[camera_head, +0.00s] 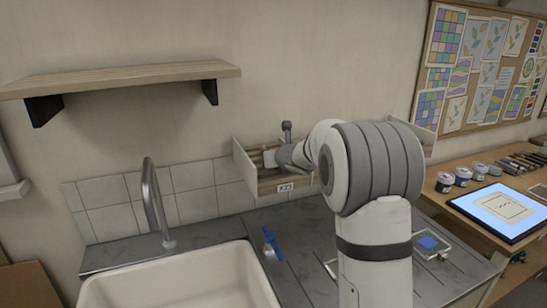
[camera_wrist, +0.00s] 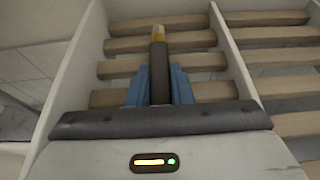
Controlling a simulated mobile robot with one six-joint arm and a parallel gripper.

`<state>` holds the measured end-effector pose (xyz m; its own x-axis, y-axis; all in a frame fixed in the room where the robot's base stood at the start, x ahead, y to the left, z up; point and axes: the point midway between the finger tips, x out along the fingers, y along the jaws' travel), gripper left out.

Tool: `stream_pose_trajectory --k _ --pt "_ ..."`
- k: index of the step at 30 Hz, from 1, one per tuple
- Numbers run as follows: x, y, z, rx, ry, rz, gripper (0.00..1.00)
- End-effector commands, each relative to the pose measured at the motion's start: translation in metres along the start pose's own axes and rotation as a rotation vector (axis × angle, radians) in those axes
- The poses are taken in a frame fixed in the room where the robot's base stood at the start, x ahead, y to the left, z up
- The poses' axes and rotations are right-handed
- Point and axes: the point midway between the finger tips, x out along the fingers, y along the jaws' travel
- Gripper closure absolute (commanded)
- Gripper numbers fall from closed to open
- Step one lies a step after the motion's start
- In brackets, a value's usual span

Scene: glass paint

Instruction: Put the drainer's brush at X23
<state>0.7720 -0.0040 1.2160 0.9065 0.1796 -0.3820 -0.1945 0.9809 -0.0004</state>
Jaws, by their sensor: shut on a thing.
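A brush (camera_wrist: 159,68) with a dark handle and a gold-and-brown end stands out from between the blue fingers of my gripper (camera_wrist: 160,87) in the wrist view. My gripper is shut on it. The brush is over the wooden slats of a divided rack (camera_wrist: 90,65), between two pale dividers; I cannot tell whether it touches the slats. In the head view, my gripper (camera_head: 270,158) is at the rack's left compartment, above a white label (camera_head: 285,188) that reads X23. My arm hides much of the rack there.
A white sink (camera_head: 180,280) with a tall tap (camera_head: 154,200) is at the left front. A blue item (camera_head: 271,243) lies on the grey counter (camera_head: 225,232). A wooden shelf (camera_head: 130,77) hangs at the upper left. Paint jars (camera_head: 462,176) and a lit tablet (camera_head: 505,206) are at right.

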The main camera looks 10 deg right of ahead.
Motion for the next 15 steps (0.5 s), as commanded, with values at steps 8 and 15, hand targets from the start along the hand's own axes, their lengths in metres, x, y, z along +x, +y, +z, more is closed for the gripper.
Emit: stream_pose_trajectory --k 8,15 --pt "0.0 0.0003 0.0002 0.0 0.0 0.001 0.63" --pt "0.0001 0.0004 -0.0001 0.0 0.0 0.001 0.55"
